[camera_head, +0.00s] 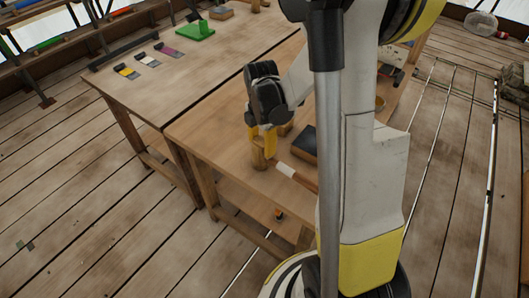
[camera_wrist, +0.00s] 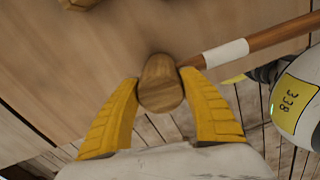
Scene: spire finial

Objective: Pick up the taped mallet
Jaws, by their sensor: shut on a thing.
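The taped mallet has a wooden head (camera_head: 257,160) and a brown handle with a band of white tape (camera_head: 286,170). It is at the near end of the wooden workbench in the head view. My gripper (camera_head: 263,143) points down with its yellow fingers at the head. In the wrist view, the yellow fingers (camera_wrist: 160,85) are shut on the mallet head (camera_wrist: 160,68), one on each side. The handle runs off to the right, its white tape (camera_wrist: 226,53) just beyond the right finger. I cannot tell whether the mallet touches the bench.
A dark box (camera_head: 304,146) lies on the bench (camera_head: 205,127) right of my gripper. A small orange-and-black item (camera_head: 279,214) is on the lower shelf. The adjoining table holds several coloured strips (camera_head: 167,49) and a green object (camera_head: 195,30). Plank floor lies open at left.

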